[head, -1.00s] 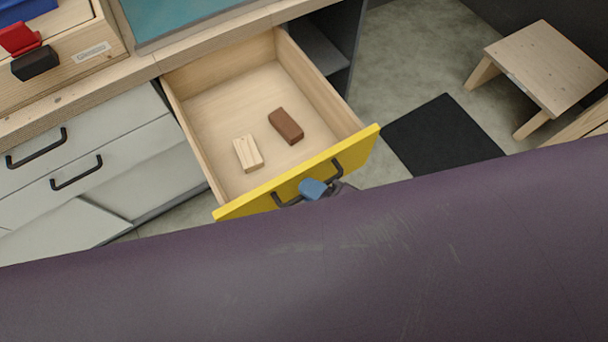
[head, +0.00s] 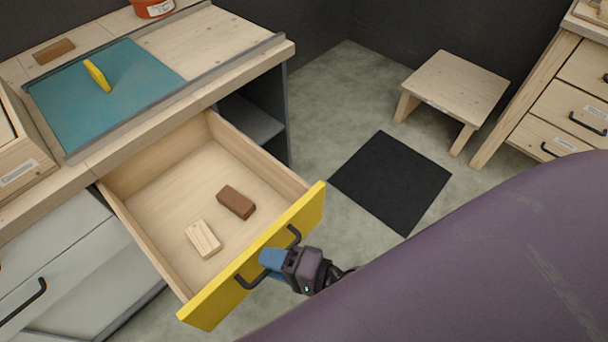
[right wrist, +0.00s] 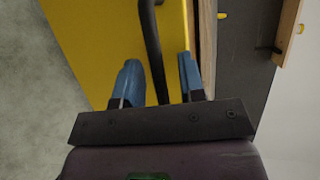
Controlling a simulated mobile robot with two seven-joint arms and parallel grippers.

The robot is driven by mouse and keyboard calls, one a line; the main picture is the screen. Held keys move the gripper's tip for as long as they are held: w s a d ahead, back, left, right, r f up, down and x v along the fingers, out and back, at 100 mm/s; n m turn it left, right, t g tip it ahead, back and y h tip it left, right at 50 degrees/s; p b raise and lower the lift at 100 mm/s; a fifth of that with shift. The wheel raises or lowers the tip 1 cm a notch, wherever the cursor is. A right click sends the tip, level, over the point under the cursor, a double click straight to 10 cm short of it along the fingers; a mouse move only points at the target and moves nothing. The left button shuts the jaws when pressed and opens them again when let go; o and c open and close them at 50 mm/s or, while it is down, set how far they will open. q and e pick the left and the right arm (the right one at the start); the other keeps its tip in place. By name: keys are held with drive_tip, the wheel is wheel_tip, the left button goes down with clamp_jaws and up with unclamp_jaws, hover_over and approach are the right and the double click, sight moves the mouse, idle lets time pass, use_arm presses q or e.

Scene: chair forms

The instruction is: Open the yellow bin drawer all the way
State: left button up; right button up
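The yellow-fronted bin drawer (head: 309,209) stands far out from the workbench in the head view. Its wooden inside shows, with a brown block (head: 236,202) and a pale wood block (head: 203,239) lying in it. The black handle (head: 250,281) is on the yellow front. My right gripper (head: 271,260) is at the handle. In the right wrist view, its blue fingers (right wrist: 160,80) are apart, with the handle bar (right wrist: 152,40) between them and gaps visible on both sides. My left gripper is out of view.
The workbench has a teal mat (head: 130,75) with a yellow object on it. A grey cabinet (head: 60,260) is left of the drawer. A black floor mat (head: 392,180), a wooden stool (head: 455,85) and another drawer unit (head: 570,110) stand right. Floor shows between them.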

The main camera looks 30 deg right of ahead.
drive_tip(key=shift+s+d, duration=0.1)
drive_tip(key=b+v, duration=0.2)
drive_tip(key=v, duration=0.8)
drive_tip(key=shift+s+d+b, duration=0.2)
drive_tip(key=shift+b, duration=0.1)
drive_tip(key=shift+r, duration=0.15)
idle(0.4)
